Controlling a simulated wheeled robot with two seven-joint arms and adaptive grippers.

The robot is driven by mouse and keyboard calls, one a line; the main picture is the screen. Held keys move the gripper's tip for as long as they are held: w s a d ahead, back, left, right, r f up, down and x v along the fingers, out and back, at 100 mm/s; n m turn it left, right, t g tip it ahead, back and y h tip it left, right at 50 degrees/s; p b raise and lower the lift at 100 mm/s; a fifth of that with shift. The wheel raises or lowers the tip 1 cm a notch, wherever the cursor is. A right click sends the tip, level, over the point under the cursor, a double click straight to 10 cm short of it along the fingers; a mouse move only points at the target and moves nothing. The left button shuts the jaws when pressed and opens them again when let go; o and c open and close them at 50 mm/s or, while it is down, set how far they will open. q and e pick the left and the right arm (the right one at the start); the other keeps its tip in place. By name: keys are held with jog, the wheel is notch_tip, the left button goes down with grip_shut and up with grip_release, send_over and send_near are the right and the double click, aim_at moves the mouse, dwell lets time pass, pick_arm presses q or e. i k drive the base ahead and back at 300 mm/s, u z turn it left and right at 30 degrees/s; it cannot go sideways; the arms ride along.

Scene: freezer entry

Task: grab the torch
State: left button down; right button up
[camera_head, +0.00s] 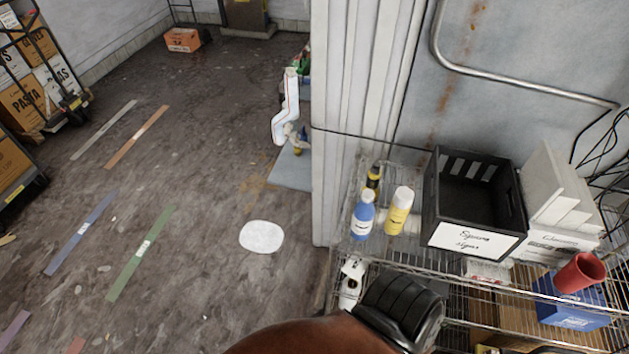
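A small upright black-and-yellow item (374,176) stands at the back left of the wire shelf's top level, behind a blue bottle (363,217). It may be the torch, but its lower part is hidden and it is too small to be sure. A yellow bottle with a white cap (399,212) stands to its right. Neither of my grippers can be made out in the view. A brown rounded shape with a black ribbed end crosses the bottom edge in front of the shelf, and I cannot see a gripper on it.
The wire shelf (462,268) also holds a black crate (437,212) with a handwritten label, a white box (556,212), a red cup (580,272) and a blue box (572,312). A pale wall panel (340,170) rises left of it. Open floor lies left.

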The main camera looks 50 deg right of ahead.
aim_at(372, 178)
jog(key=u, duration=0.2)
jog(key=i, duration=1.9)
jog(key=z, duration=2.25)
